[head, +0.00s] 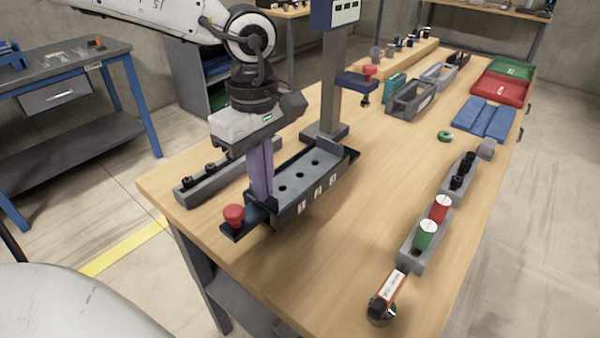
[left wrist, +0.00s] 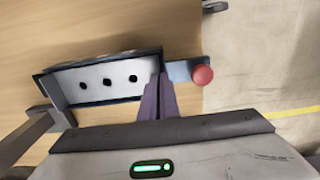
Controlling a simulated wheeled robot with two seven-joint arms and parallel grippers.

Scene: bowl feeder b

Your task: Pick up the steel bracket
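A light grey plate with three dark holes (head: 313,168), which I take for the steel bracket, lies in a dark fixture (head: 298,205) at the left side of the bench. It also shows in the left wrist view (left wrist: 94,82). My left gripper (head: 263,192) points down at the plate's near-left end, beside the red knob (head: 234,215). Its purple fingers (left wrist: 159,78) are close together at that end. Whether they hold the plate's edge or only stand by it is hidden. My right gripper is not in view.
A post (head: 332,90) with a display box rises behind the fixture. A grey rail with black knobs (head: 215,178) lies left of it. A grey holder (head: 408,250) with red and green cylinders stands right. Bins and blue trays are farther back. Bench between is clear.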

